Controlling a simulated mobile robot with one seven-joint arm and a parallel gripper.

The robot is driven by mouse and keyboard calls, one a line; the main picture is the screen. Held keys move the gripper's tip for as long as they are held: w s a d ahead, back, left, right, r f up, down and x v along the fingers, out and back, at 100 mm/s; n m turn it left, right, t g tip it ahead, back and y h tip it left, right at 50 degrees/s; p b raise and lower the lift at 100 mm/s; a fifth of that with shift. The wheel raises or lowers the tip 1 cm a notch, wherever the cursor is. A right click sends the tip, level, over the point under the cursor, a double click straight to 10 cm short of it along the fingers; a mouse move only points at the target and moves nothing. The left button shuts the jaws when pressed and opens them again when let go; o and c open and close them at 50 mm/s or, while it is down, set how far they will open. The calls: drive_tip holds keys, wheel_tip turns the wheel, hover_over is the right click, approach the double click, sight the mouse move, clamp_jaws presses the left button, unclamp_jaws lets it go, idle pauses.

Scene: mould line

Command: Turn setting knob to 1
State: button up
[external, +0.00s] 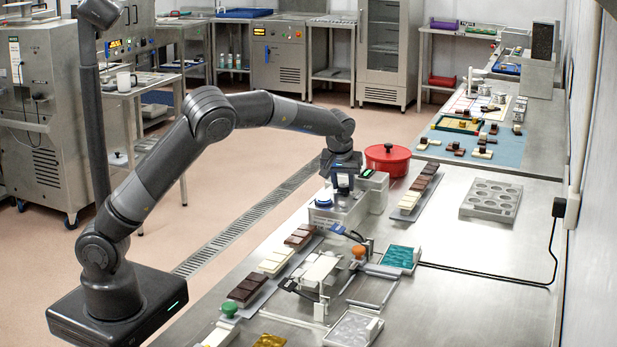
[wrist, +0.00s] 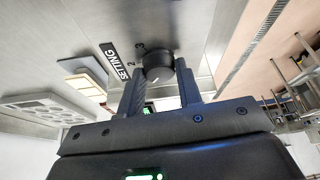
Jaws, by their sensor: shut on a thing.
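The setting knob (wrist: 158,60) is round and black with a light pointer line. It sits on a grey metal face beside a black SETTING label (wrist: 114,61) in the wrist view. A small numeral shows near it, but I cannot read the full scale. My gripper (wrist: 160,74) has a finger on each side of the knob and is shut on it.
A red lidded pot (external: 388,160) stands just behind the machine. A tray of chocolate bars (external: 421,190) lies to its right. Blocks (external: 273,262) and small fixtures line the near bench. A grey mould (external: 491,200) lies right, with bare bench around it.

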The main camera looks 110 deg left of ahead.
drive_tip(key=shift+n, duration=0.4)
drive_tip(key=o, duration=1)
drive_tip(key=shift+c, duration=0.2)
drive_tip(key=v, duration=1)
drive_tip(key=shift+w+r, duration=0.15)
drive_tip(key=shift+r, duration=0.25)
